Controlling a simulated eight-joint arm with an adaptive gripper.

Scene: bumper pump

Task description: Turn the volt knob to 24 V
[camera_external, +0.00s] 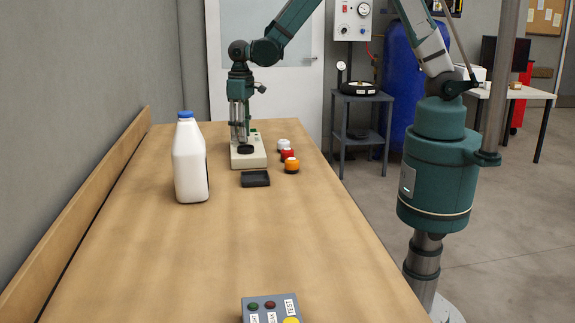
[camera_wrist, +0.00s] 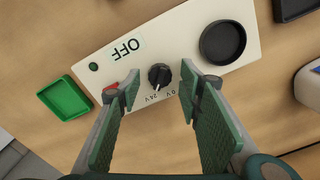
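The volt knob (camera_wrist: 159,76) is a small black knob on a cream panel (camera_wrist: 185,30) in the wrist view. A pale mark shows at its lower edge, toward the printed labels, among them "24 V" and "0 V"; the exact setting is too small to tell. My gripper (camera_wrist: 159,80) is open, with one green-padded finger on each side of the knob and a visible gap to both. In the external view my gripper (camera_external: 239,122) points down over the panel (camera_external: 250,161), and the knob is hidden there.
The panel carries an "OFF" label, a red part (camera_wrist: 112,88) and a round black dish (camera_wrist: 222,42). A green tray (camera_wrist: 64,97) lies beside it. A white jug (camera_external: 189,165), black tray (camera_external: 255,179) and orange-topped item (camera_external: 291,165) stand nearby. The table's middle is clear.

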